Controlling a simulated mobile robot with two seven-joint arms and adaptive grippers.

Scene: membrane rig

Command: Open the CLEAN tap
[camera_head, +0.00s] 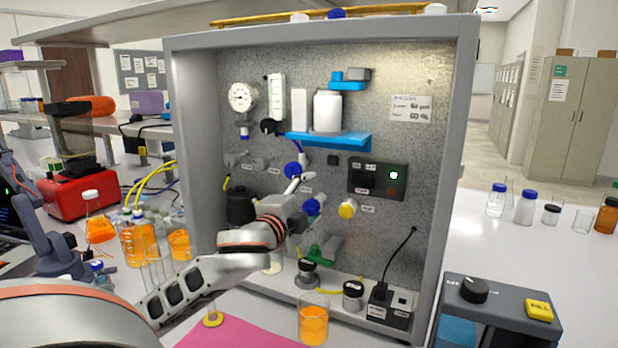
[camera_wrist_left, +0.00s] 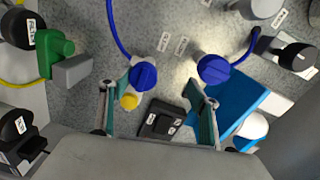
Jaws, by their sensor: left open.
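The rig's grey speckled panel carries two blue tap knobs. The upper one (camera_head: 292,170) also shows at the right in the left wrist view (camera_wrist_left: 213,68); the lower one (camera_head: 312,206) also shows left of centre there (camera_wrist_left: 143,76). Their labels are too small to read, so I cannot tell which is CLEAN. A yellow knob (camera_head: 347,208) is right of the lower blue one. My left gripper (camera_head: 301,196) is in front of the panel by the blue knobs. It is open, its fingers (camera_wrist_left: 152,92) spread with the lower blue knob seen between them. My right gripper is out of view.
A blue shelf (camera_head: 345,143) with a white bottle (camera_head: 327,110) sits above the knobs. A black switch box (camera_head: 378,178) is to the right. A beaker of orange liquid (camera_head: 313,325) stands in front of the rig. The grey frame (camera_head: 452,150) borders the panel.

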